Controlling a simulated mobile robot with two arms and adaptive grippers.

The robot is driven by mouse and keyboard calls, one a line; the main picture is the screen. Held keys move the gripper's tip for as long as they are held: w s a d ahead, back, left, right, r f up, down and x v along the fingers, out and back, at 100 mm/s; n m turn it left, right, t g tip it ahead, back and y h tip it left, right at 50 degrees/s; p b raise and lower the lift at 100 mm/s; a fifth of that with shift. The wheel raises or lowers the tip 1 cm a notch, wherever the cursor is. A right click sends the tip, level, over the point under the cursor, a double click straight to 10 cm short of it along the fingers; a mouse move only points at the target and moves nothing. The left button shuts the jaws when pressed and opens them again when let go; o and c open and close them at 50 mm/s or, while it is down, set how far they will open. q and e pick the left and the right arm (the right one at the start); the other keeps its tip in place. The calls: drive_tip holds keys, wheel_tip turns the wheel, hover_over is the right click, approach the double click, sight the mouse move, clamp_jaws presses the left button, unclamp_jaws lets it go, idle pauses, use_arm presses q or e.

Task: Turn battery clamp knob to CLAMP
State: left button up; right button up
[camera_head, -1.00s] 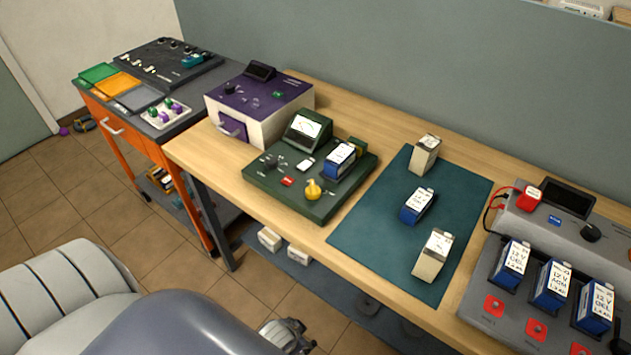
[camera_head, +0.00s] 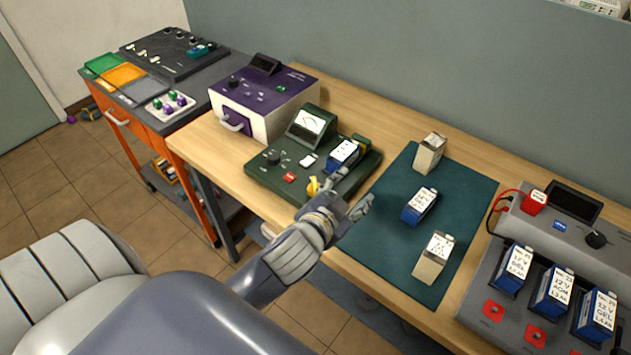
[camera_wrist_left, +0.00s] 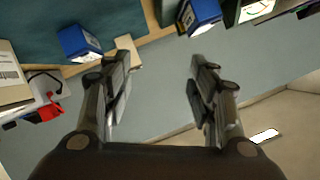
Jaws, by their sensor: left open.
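The green tester (camera_head: 262,180) stands on the wooden bench with a blue battery (camera_head: 343,154) seated on its right side. A yellow knob (camera_head: 312,187) sits at its front, just left of my left gripper; its marking is too small to read. My left gripper (camera_head: 350,192) is open and empty over the tester's front right corner. It partly covers the area beside the knob, and I cannot tell if it touches it. In the left wrist view the open jaws (camera_wrist_left: 158,70) have nothing between them up close; the knob does not show there. My right gripper is not in view.
A teal mat (camera_head: 390,240) right of the tester holds a blue battery (camera_head: 419,206) and two cream cartons (camera_head: 429,153). A grey charger (camera_head: 550,250) with several batteries stands at the right. A purple-topped unit (camera_head: 262,100) stands to the left.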

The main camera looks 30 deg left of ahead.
use_arm(q)
drive_tip(key=w+d+r+m+t+h, duration=0.3)
drive_tip(key=d+r+m+h, duration=0.15)
drive_tip(key=r, duration=0.35)
drive_tip(key=w+d+r+m+t+h, duration=0.35)
drive_tip(key=d+r+m, duration=0.2)
drive_tip(key=r, duration=0.35)
drive_tip(key=s+d+m+g+h, duration=0.2)
drive_tip(key=d+m+g+h, duration=0.45)
drive_tip(key=m, duration=0.35)
drive_tip(key=s+d+m+g+h, duration=0.3)
drive_tip(key=d+m+g+h, duration=0.3)
drive_tip(key=m, duration=0.4)
drive_tip(key=m+g+y, duration=0.2)
drive_tip(key=g+y, duration=0.6)
drive_tip(key=y, duration=1.1)
hover_over(315, 184)
wheel_tip(315, 184, down, 14)
drive_tip(key=r, duration=0.1)
wheel_tip(315, 184, down, 10)
drive_tip(key=p, duration=0.3)
drive_tip(key=shift+r, duration=0.1)
drive_tip(key=shift+a+f, duration=0.1)
drive_tip(key=shift+f, duration=0.5)
